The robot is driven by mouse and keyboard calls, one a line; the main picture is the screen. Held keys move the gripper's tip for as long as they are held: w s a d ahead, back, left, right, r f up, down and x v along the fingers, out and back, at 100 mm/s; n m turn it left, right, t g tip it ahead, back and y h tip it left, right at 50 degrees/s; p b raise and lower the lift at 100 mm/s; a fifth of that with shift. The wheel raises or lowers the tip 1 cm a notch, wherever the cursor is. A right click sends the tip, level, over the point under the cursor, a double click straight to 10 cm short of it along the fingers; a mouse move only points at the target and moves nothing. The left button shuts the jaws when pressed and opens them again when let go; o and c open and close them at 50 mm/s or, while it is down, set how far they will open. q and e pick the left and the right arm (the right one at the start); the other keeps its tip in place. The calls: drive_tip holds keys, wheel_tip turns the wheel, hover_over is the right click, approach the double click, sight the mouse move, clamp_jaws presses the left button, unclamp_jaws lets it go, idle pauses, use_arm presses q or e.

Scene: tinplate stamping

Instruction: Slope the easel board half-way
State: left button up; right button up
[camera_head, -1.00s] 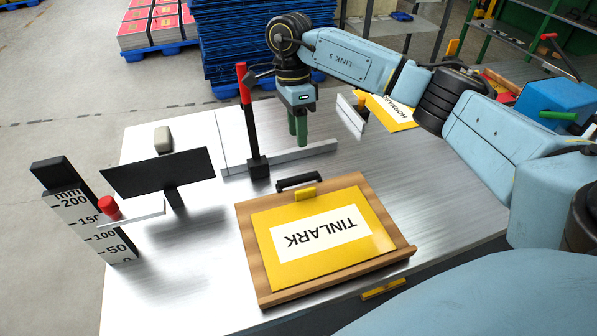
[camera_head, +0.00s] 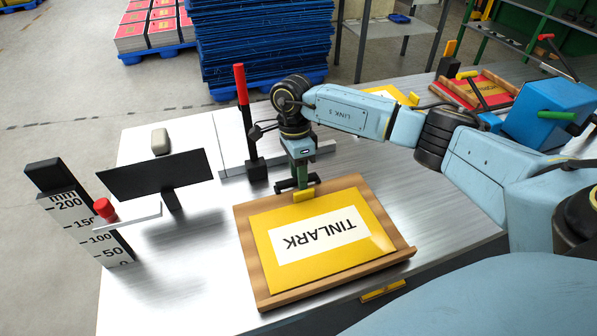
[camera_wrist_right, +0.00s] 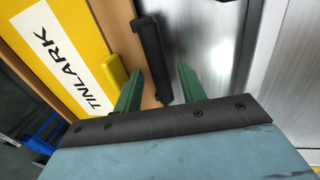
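The easel board (camera_head: 250,245) is a wooden board bearing a yellow sheet marked TINLARK (camera_head: 318,240). It looks flat or nearly flat on the metal table. A black handle (camera_wrist_right: 153,55) and a yellow clip (camera_head: 304,195) sit at its far edge; the clip also shows in the wrist view (camera_wrist_right: 113,72). My right gripper (camera_head: 299,172) is low over the handle. In the wrist view its green fingers (camera_wrist_right: 160,88) stand apart on either side of the handle, with gaps visible, so it looks open. Contact cannot be told. My left gripper is out of view.
A millimetre scale (camera_head: 82,225) with a red-knobbed pointer (camera_head: 125,215) and a black panel (camera_head: 155,177) stand at left. A red-topped post (camera_head: 248,125) rises just left of my right gripper. A grey block (camera_head: 160,141) lies behind. Bare table lies right of the board.

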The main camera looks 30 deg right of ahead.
drive_tip(key=c, duration=0.7)
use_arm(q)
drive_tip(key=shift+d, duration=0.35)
use_arm(e)
clamp_jaws()
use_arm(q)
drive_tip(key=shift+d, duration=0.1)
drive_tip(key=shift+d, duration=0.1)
use_arm(e)
drive_tip(key=shift+r, duration=0.15)
